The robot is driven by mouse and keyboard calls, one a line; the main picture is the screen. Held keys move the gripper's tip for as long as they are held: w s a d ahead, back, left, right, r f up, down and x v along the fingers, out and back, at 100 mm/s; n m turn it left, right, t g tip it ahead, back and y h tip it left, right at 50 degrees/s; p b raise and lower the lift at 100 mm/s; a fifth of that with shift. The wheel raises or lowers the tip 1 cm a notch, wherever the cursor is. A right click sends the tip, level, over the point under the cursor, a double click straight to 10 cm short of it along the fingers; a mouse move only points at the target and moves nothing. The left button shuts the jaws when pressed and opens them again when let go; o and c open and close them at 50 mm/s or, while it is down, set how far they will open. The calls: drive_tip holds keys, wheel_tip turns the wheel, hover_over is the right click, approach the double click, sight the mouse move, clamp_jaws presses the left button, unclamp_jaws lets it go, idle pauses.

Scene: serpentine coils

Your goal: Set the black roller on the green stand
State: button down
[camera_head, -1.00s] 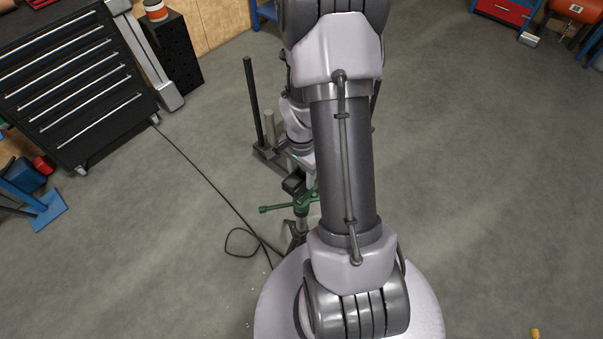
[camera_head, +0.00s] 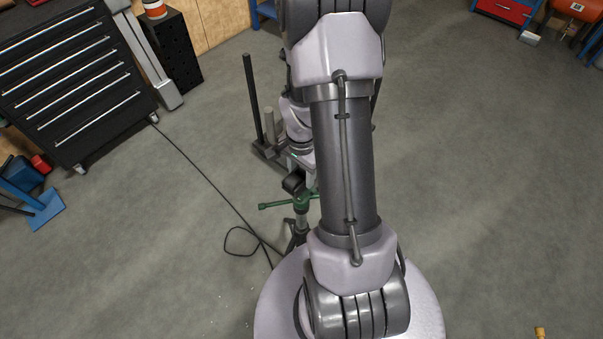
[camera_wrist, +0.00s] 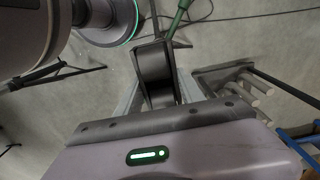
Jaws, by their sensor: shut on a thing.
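The black roller (camera_head: 293,183) shows in the head view just beyond the green top of the stand, partly hidden by my arm. In the wrist view the black roller (camera_wrist: 155,76) sits between the two grey fingers of my gripper (camera_wrist: 160,90), which is shut on it. The green stand (camera_head: 286,204) has a green bar on a dark tripod, left of my arm in the head view. A green piece of the stand (camera_wrist: 179,17) shows beyond the roller in the wrist view. The roller's far end overlaps the stand in the picture; I cannot tell whether they touch.
A dark rack with upright posts (camera_head: 254,104) stands beyond the stand; its posts also show at the right of the wrist view (camera_wrist: 250,85). A black cable (camera_head: 205,180) lies on the floor. A black drawer cabinet (camera_head: 75,80) is at upper left.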

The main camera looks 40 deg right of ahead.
drive_tip(key=shift+f, duration=0.1)
drive_tip(key=c, duration=0.6)
unclamp_jaws()
drive_tip(key=shift+c, duration=0.2)
wheel_tip(320, 180, up, 17)
drive_tip(key=p, duration=0.5)
drive_tip(key=a+r+n+t+b, duration=0.35)
drive_tip(key=a+n+b, duration=0.35)
drive_tip(key=a, duration=0.6)
drive_tip(key=s+a+r+n+t+y+b, duration=0.1)
drive_tip(key=s+a+n+b, duration=0.4)
drive_tip(key=a, duration=0.6)
drive_tip(key=shift+s+n+t+y+b, duration=0.3)
drive_tip(key=shift+s+t+y+b, duration=0.3)
drive_tip(key=shift+s, duration=0.45)
